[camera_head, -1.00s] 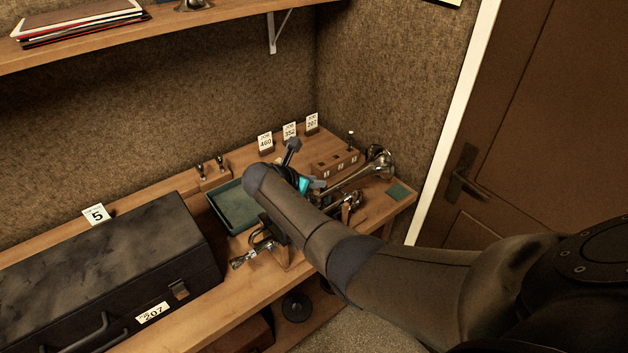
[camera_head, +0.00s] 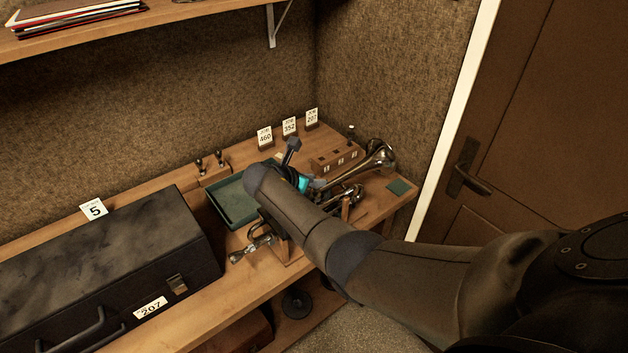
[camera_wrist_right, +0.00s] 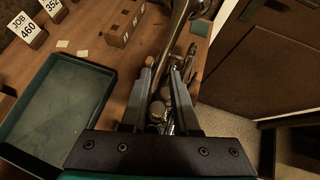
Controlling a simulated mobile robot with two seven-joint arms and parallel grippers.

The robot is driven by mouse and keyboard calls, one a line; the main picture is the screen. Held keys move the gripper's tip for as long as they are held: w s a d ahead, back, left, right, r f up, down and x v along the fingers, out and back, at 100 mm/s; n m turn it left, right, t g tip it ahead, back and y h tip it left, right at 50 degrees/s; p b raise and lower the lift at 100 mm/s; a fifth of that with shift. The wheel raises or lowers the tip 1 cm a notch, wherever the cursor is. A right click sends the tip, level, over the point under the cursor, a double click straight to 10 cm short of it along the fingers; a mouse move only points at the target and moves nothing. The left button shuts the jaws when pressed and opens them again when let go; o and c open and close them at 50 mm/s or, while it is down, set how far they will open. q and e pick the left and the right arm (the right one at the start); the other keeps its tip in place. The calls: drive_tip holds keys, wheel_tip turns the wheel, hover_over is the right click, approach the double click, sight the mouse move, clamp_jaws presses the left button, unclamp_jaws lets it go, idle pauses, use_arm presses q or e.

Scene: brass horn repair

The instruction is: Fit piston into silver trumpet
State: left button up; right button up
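The silver trumpet (camera_head: 375,166) lies across the right end of the bench, its bell toward the door; my right arm covers its middle. Its tubing also shows in the right wrist view (camera_wrist_right: 178,22). My right gripper (camera_head: 316,184) is over the trumpet's middle. In the right wrist view, the fingers (camera_wrist_right: 163,76) stand apart, with shiny valve parts visible between and beyond them. I see nothing clearly held. My left gripper is not in view.
A green tray (camera_head: 232,206) lies left of the trumpet. Job cards 460 (camera_head: 265,137), 352 (camera_head: 289,126) and 207 (camera_head: 312,117) stand behind. A black case (camera_head: 110,265) fills the left bench. The door (camera_head: 540,130) is at right.

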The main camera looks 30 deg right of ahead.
drive_tip(key=o, duration=0.3)
drive_tip(key=shift+s+f, duration=0.15)
drive_tip(key=shift+f, duration=0.05)
drive_tip(key=shift+o, duration=0.2)
drive_tip(key=shift+a+r, duration=0.1)
drive_tip(key=shift+a+r, duration=0.15)
drive_tip(key=shift+r, duration=0.05)
drive_tip(key=p+v, duration=0.2)
drive_tip(key=v, duration=1.2)
drive_tip(key=shift+s+a+r, duration=0.15)
drive_tip(key=shift+a, duration=0.1)
drive_tip(key=shift+c, duration=0.3)
